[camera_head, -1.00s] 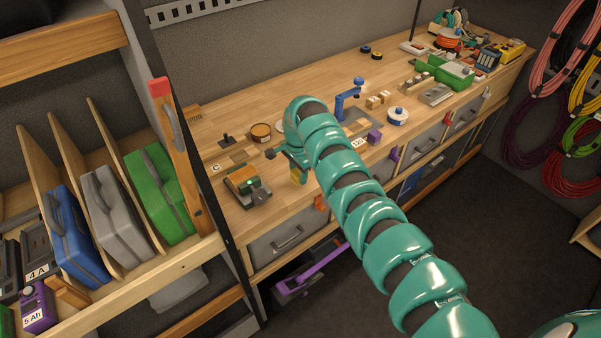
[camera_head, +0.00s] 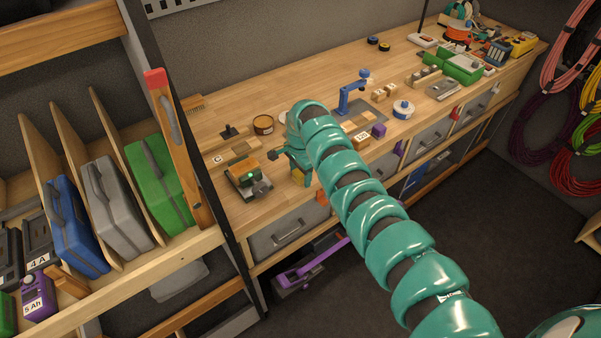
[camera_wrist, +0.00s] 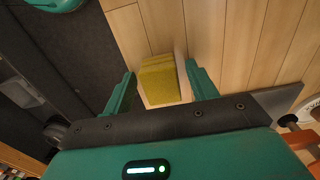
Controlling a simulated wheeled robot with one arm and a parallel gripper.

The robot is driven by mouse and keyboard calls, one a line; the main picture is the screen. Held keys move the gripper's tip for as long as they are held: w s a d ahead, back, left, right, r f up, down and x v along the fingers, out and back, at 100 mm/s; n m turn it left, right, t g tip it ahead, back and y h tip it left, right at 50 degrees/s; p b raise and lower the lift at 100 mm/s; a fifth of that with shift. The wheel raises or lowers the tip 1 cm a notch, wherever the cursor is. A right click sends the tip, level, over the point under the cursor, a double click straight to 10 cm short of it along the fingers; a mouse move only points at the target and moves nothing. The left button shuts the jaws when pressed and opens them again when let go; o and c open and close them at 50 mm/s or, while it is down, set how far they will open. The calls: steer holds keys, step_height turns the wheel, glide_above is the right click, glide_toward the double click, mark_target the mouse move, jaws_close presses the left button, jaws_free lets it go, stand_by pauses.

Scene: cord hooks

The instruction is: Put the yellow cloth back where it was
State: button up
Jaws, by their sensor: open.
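The yellow cloth (camera_wrist: 160,80) shows in the wrist view as a small folded block on the wooden bench top, close to the bench's edge. My gripper (camera_wrist: 159,88) is open, with one teal finger on each side of the cloth. Narrow gaps show between the cloth and the fingers, so it does not look gripped. In the head view my gripper (camera_head: 290,165) is low over the front edge of the bench (camera_head: 225,207), and my arm hides part of that area. A small yellowish patch shows by the fingers there.
A blue stand (camera_head: 352,95) and a white-and-blue roll (camera_head: 403,109) are to the right.

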steer(key=shift+w+r, duration=0.1)
steer(key=shift+r, duration=0.1)
step_height(320, 180, up, 10)
steer(key=b, duration=0.3)
steer(key=shift+r, duration=0.95)
